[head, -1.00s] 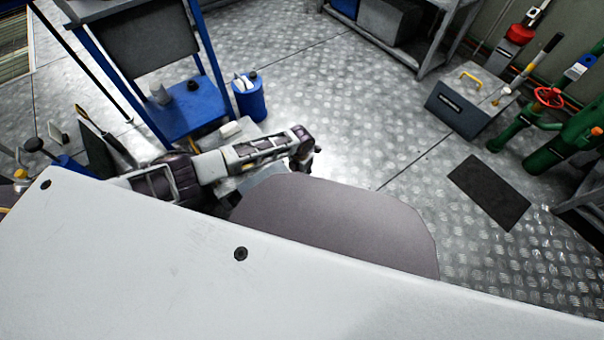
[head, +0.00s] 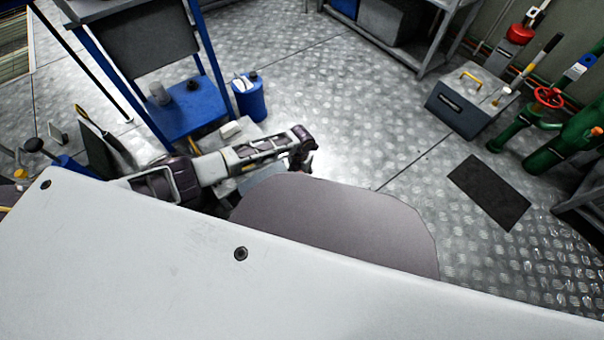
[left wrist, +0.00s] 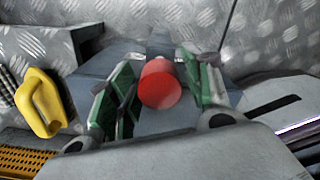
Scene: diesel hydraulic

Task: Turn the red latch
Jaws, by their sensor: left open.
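The red latch (left wrist: 160,84) shows in the left wrist view as a round red knob on a grey surface. My left gripper (left wrist: 157,66) is open, with one green-padded finger to the left of the knob and one to the right. A gap shows between the knob and the left finger; I cannot tell whether the right finger touches it. In the head view my left arm reaches in from the left and ends at the wrist (head: 301,150); its fingers and the latch cannot be made out there. My right gripper is not in view.
In the left wrist view a yellow handle (left wrist: 42,101) stands left of the gripper. In the head view a blue canister (head: 249,98) stands beyond my arm, near a blue-framed stand (head: 183,113). A grey box (head: 470,104) is at the right. The metal floor between is mostly clear.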

